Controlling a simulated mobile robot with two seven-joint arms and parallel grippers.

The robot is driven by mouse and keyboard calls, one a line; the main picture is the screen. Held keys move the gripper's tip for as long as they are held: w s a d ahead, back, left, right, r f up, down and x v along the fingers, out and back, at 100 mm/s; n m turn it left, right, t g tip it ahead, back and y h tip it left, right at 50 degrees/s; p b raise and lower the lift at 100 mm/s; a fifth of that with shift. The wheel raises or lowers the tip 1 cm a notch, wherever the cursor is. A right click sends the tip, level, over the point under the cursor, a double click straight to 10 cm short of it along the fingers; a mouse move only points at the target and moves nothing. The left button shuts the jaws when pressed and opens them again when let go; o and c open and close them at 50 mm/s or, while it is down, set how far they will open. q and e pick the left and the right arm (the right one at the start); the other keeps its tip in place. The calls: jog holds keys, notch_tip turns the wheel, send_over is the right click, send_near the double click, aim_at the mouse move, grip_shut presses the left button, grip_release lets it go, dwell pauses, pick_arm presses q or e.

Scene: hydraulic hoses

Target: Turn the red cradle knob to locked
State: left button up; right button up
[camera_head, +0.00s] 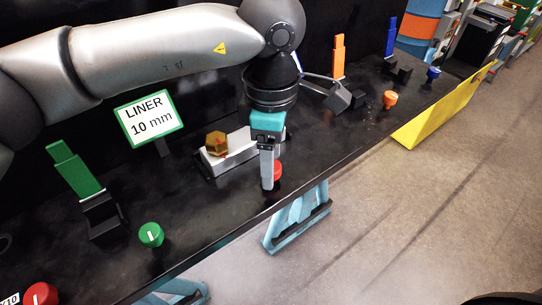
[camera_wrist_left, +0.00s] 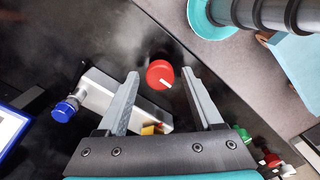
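The red knob (camera_head: 277,170) stands on the black bench near its front edge, beside the pale cradle block (camera_head: 240,147). In the left wrist view, the knob (camera_wrist_left: 159,72) has a white mark towards its lower right side. My left gripper (camera_head: 267,172) points down at the knob and partly hides it in the head view. In the left wrist view, its two fingers (camera_wrist_left: 159,82) are apart, with the knob showing between their tips. Contact cannot be told. A brass hex fitting (camera_head: 216,144) sits on the cradle block. My right gripper is not in view.
A green knob (camera_head: 151,234) and another red knob (camera_head: 40,293) are at the lower left. An orange knob (camera_head: 390,98) and a blue knob (camera_head: 433,72) are farther right. A "LINER 10 mm" sign (camera_head: 150,116) stands behind. The floor in front is clear.

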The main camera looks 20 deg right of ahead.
pick_arm(q)
jog(key=shift+o, duration=0.3)
notch_tip(320, 180, up, 15)
jog(key=p, duration=0.1)
dwell(0.4)
jog(key=shift+r, duration=0.15)
